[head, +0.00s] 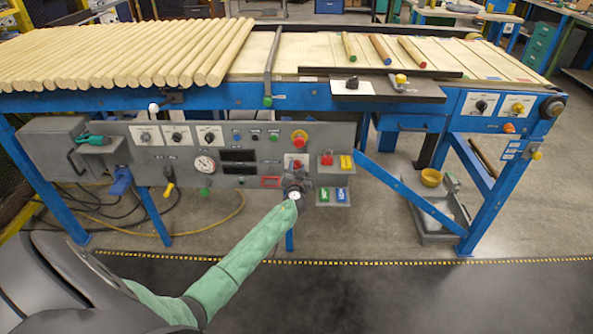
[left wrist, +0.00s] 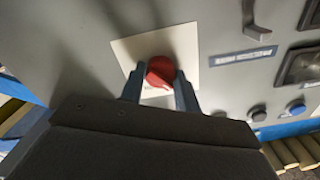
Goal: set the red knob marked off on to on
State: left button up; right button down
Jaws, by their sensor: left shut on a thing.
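The red knob (left wrist: 160,71) sits on a pale square plate (left wrist: 184,40) on the grey panel in the left wrist view. A light pointer line shows on its face; the plate's lettering is too hidden to read. My left gripper (left wrist: 159,88) has one finger on each side of the knob and is shut on it. In the head view, the red knob (head: 298,163) shows above my left gripper (head: 294,179), which reaches the panel from below. My right gripper is in neither view.
A pressure gauge (head: 204,165) is left. The floor in front is clear.

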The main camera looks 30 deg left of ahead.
pick_arm(q)
jog(key=m+b, duration=0.2)
jog(key=m, duration=0.3)
jog(key=shift+f, duration=0.1)
jog(key=m, duration=0.3)
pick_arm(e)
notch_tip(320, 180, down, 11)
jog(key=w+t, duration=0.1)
pick_arm(q)
jog(key=m, duration=0.2)
jog(key=shift+m, duration=0.3)
jog(key=m, duration=0.2)
jog(key=shift+m, duration=0.4)
jog(key=shift+d+m+p, duration=0.1)
jog(key=shift+m+p, duration=0.65)
jog(key=shift+m, duration=1.05)
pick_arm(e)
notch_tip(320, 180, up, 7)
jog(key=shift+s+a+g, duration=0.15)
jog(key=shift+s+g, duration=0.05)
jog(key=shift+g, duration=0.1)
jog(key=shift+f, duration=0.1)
pick_arm(q)
jog(key=o, duration=1)
